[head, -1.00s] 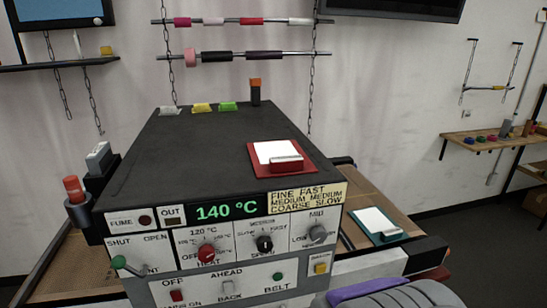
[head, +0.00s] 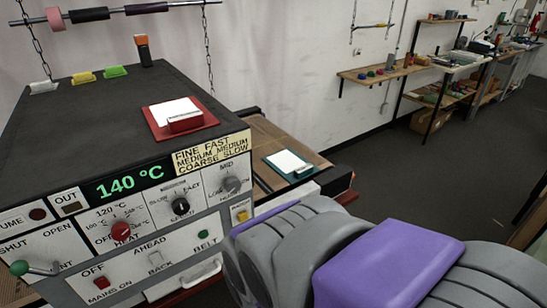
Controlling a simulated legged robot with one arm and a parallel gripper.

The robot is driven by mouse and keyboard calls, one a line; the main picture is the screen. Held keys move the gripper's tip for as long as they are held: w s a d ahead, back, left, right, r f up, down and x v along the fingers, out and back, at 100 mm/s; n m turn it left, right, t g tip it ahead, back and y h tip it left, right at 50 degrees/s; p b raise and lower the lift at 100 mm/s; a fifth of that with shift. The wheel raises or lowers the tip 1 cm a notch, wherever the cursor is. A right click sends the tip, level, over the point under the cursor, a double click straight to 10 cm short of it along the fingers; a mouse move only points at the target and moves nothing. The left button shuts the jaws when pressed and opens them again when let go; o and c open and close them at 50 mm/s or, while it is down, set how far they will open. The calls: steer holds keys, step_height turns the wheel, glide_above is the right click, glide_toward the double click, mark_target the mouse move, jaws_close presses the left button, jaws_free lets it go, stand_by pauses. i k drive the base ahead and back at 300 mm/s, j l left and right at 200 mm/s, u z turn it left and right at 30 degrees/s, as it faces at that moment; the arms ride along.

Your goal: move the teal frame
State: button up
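The teal frame (head: 309,169) lies flat on the brown belt surface at the right side of the machine, with a white sheet (head: 285,161) on it. My grey and purple arm fills the lower right, in front of and below the frame. My gripper is not in view.
The black-topped machine (head: 90,120) stands at left, its display reading 140 °C. A red frame (head: 152,127) with a white sheet lies on its top. A wooden wall shelf (head: 365,76) and longer benches run along the back right. The dark floor (head: 410,165) at right is open.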

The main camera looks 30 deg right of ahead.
mark_target(290, 161)
steer(key=i+z, duration=0.1)
steer(key=z, duration=2.4)
steer(key=i+j+z, duration=0.1)
steer(key=j, duration=0.25)
steer(key=i+j+z, duration=0.1)
steer(key=j, duration=0.25)
steer(key=i+j, duration=0.15)
steer(key=j, duration=0.2)
steer(key=i+j+z, duration=0.15)
steer(key=j, duration=0.2)
steer(key=k, duration=0.05)
